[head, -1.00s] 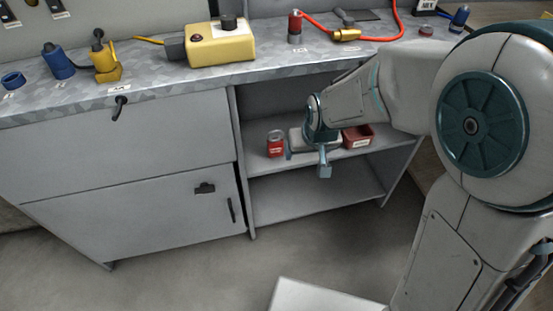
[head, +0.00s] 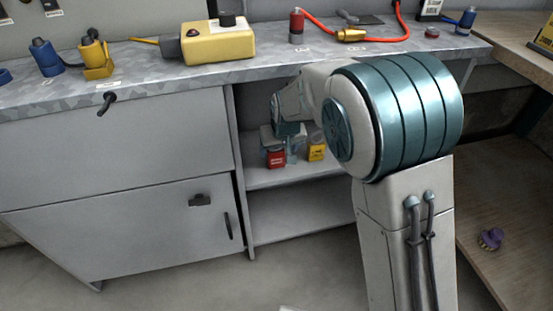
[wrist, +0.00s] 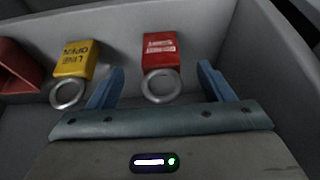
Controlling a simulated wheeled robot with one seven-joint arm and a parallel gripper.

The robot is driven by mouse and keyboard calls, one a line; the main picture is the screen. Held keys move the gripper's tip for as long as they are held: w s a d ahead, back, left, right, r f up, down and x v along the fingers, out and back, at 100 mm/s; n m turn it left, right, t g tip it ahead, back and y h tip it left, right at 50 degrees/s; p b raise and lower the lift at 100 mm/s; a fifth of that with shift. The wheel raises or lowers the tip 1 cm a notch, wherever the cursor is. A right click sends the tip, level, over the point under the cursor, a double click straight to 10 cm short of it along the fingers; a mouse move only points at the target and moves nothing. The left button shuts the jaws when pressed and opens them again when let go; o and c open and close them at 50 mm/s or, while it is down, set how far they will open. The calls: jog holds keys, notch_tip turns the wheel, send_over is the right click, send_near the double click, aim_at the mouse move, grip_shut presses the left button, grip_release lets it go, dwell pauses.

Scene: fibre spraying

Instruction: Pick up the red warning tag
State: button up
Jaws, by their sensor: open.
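The red warning tag (wrist: 160,50) stands on the upper shelf of the open cabinet, with a pale metal ring (wrist: 161,86) at its near end in the wrist view. In the head view the red tag (head: 275,158) is partly visible beside my gripper. My gripper (wrist: 160,68) is open and empty. Its two blue fingers lie left and right of the tag's ring, with the tag's red body around and beyond the fingertips. I cannot tell whether either finger touches it; gaps show on both sides.
A yellow tag (wrist: 75,60) with its own ring sits just left of my left finger in the wrist view. A red bin (wrist: 15,68) is farther left. A grey shelf wall (wrist: 272,50) rises on the right. The workbench top (head: 130,84) overhangs the shelf.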

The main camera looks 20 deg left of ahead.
aim_at(276, 150)
jog(key=w+f, duration=0.1)
jog(key=w+a+f+b, duration=0.1)
jog(key=f, duration=0.1)
jog(key=w+a+f+b, duration=0.1)
jog(key=shift+w+f, duration=0.2)
jog(key=shift+f, duration=0.2)
jog(key=shift+r, duration=0.1)
jog(key=c, duration=1)
